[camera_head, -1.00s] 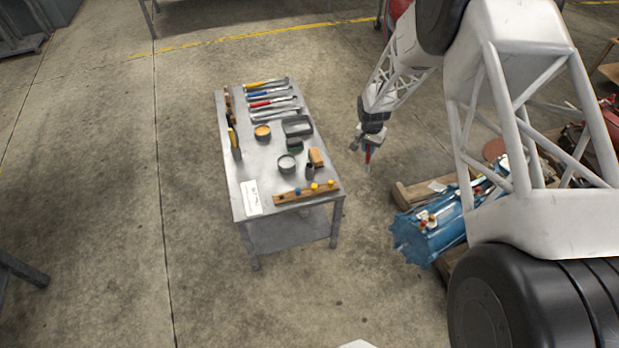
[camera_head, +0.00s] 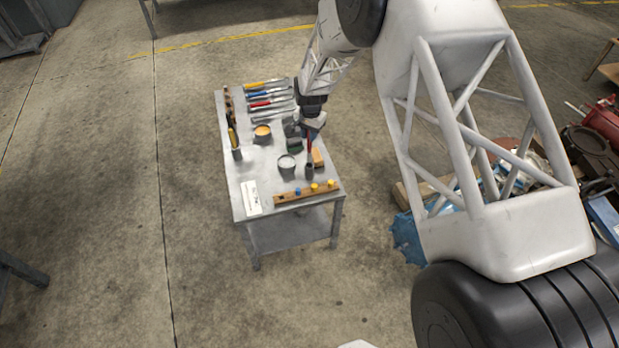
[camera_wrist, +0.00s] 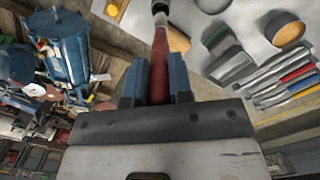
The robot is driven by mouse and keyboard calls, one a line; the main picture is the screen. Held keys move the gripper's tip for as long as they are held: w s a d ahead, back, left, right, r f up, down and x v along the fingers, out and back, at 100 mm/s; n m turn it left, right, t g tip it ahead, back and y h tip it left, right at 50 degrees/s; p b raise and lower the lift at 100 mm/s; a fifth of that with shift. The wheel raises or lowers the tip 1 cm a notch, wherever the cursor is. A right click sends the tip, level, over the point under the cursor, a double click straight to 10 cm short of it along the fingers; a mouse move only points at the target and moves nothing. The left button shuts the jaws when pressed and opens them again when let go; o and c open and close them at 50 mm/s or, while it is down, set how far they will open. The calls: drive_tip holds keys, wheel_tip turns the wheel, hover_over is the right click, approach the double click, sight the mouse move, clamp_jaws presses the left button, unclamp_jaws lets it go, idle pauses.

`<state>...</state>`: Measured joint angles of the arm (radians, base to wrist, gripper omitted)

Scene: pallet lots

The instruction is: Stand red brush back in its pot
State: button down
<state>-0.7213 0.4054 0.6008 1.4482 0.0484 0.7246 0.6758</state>
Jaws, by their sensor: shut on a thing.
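My gripper (camera_head: 310,130) is over the right side of the metal table, shut on the red brush (camera_head: 309,145). The wrist view shows the red handle (camera_wrist: 159,60) between the blue-grey fingers (camera_wrist: 156,85), with the brush's far end pointing away from the gripper. In the head view the brush hangs nearly upright, its lower end overlapping a small dark pot (camera_head: 309,173) near the table's right edge. I cannot tell whether the brush end is inside the pot or above it.
A grey tin (camera_head: 287,166) stands left of the dark pot, and a tan block (camera_head: 318,158) is close behind it. A wooden rail with coloured knobs (camera_head: 291,198) lies in front. An orange-topped tin (camera_head: 262,134) and several tools (camera_head: 265,104) lie farther back.

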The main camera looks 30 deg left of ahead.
sight(309, 152)
drive_tip(key=shift+f, duration=3.2)
drive_tip(key=shift+f, duration=1.9)
drive_tip(key=c, duration=1)
unclamp_jaws()
drive_tip(key=r, duration=1.2)
drive_tip(key=shift+w+r, duration=0.15)
drive_tip(key=shift+w, duration=0.15)
